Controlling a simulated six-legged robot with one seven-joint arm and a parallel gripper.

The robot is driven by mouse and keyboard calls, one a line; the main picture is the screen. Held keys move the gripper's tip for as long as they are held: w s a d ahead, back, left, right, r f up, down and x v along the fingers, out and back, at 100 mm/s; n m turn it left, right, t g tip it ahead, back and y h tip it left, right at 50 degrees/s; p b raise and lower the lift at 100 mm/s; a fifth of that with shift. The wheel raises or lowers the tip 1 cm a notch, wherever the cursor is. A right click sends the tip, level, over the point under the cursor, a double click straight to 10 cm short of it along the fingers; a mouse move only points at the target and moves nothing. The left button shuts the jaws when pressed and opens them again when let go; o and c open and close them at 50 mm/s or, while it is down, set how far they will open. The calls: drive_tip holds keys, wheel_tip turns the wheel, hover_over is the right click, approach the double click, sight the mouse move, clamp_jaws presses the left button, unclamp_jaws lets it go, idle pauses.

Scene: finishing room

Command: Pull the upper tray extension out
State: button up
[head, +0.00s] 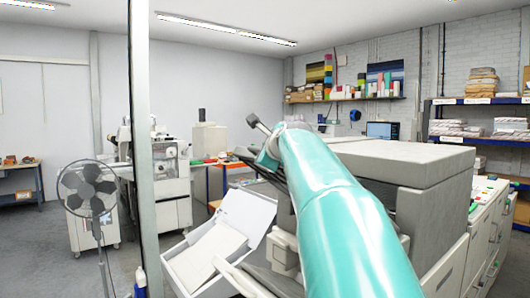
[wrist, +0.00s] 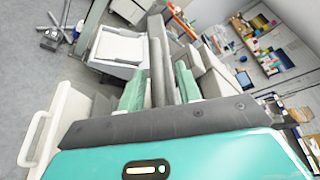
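Dark slanted tray parts (head: 262,170) show at the left end of the large grey machine (head: 415,165). I cannot tell which part is the upper tray extension. My arm hides much of the machine's near side.
A pale post (head: 143,150) stands left of the trays, with a floor fan (head: 90,187) beyond it. Another machine (head: 158,165) stands at the back left. A pale handle (wrist: 35,138) is close at the wrist view's left edge.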

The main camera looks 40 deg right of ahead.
drive_tip(key=v, duration=1.4)
drive_tip(key=shift+w+a, duration=0.1)
drive_tip(key=shift+w, duration=0.05)
drive_tip(key=s+a+f+n+g+y, duration=0.2)
drive_tip(key=s+a+f+n+g, duration=0.15)
drive_tip(key=a+f+n, duration=0.9)
drive_tip(key=s+a+f+n+g+y, duration=0.3)
drive_tip(key=s+a+f+n, duration=0.3)
drive_tip(key=a+f, duration=0.65)
drive_tip(key=s+f+n+g, duration=0.1)
drive_tip(key=s+f+n, duration=0.2)
drive_tip(key=f, duration=0.4)
drive_tip(key=s+a+f+n+g, duration=0.1)
drive_tip(key=s+f+n+g, duration=0.1)
drive_tip(key=s+f+n, duration=0.2)
wheel_tip(320, 180, down, 3)
drive_tip(key=shift+f+n, duration=0.1)
drive_tip(key=shift+n, duration=1.05)
